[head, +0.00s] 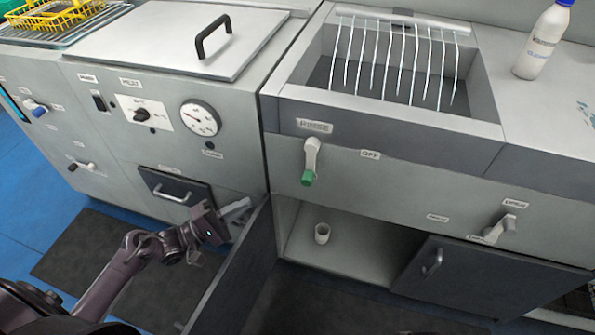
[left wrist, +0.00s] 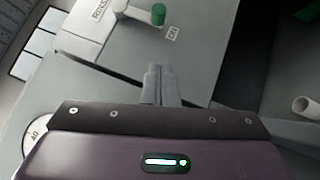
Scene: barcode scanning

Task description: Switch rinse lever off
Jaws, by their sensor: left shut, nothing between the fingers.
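The rinse lever (head: 311,158) is a pale handle with a green tip. It hangs down, tilted slightly, on the grey front panel under a label that reads RINSE. A small label (head: 370,154) to its right is too small to read surely. My left gripper (head: 240,206) is shut and empty, lower left of the lever and apart from it, by the top of the open cabinet door. In the left wrist view, the shut fingers (left wrist: 160,82) point up toward the panel, and the lever (left wrist: 146,14) with its green tip lies beyond them. My right gripper is out of view.
An open cabinet door (head: 238,275) stands out below my left gripper. Another pale lever (head: 499,230) is on the panel at right. A sink with a rack (head: 400,60) and a bottle (head: 544,40) are above.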

